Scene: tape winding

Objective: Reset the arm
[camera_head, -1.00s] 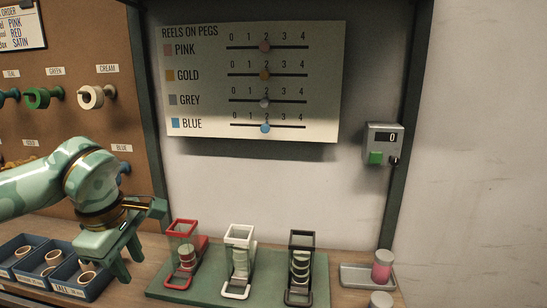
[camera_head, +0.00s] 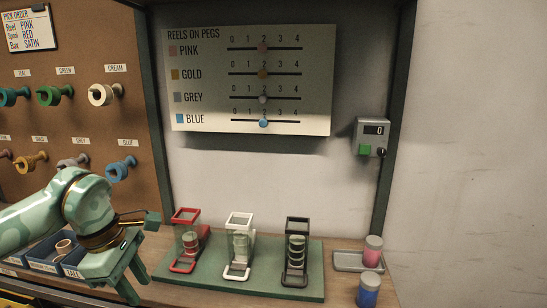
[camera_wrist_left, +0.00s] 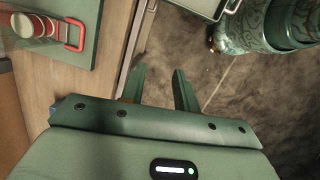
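My left arm comes in from the left in the head view, with its green gripper (camera_head: 132,286) pointing down at the front edge of the bench, left of the red holder. In the left wrist view the two fingers of the left gripper (camera_wrist_left: 161,78) are apart with nothing between them. The grey floor and the bench edge show beyond them. My right gripper is in neither view.
On a green mat (camera_head: 310,291) stand a red holder (camera_head: 186,214), a white holder (camera_head: 239,218) and a black holder (camera_head: 297,222). A blue jar (camera_head: 369,291) stands before a tray (camera_head: 346,261) with a pink jar (camera_head: 373,245). Blue bins (camera_head: 43,265) sit behind my left arm.

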